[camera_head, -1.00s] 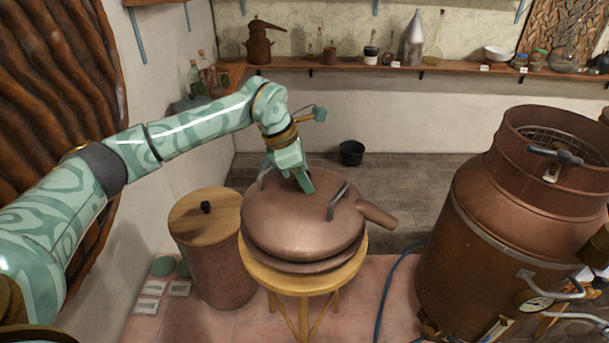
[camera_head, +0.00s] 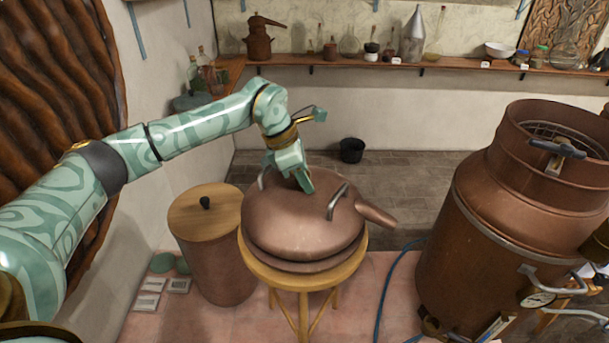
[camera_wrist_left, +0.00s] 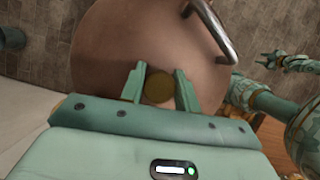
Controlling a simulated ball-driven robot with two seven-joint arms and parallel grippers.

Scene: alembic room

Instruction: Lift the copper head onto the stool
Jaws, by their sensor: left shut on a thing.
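The copper head (camera_head: 300,222), a wide rounded lid with two grey handles and a spout to the right, sits level on the round wooden stool (camera_head: 302,283). Its lower rim appears to rest on the seat; I cannot see a gap. My left gripper (camera_head: 306,184) comes down on its top from behind left. In the left wrist view, the left fingers (camera_wrist_left: 160,90) flank a round brass knob (camera_wrist_left: 159,88) on the copper top (camera_wrist_left: 110,45). What seems to be my right arm's hand (camera_wrist_left: 290,62) shows small at the right there; its fingers are unclear.
A copper pot with a wooden lid (camera_head: 205,210) stands close left of the stool. A large copper boiler (camera_head: 490,230) stands right, with a blue hose (camera_head: 385,290) on the floor between. A black bucket (camera_head: 351,150) is behind. A wall shelf (camera_head: 450,72) holds glassware.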

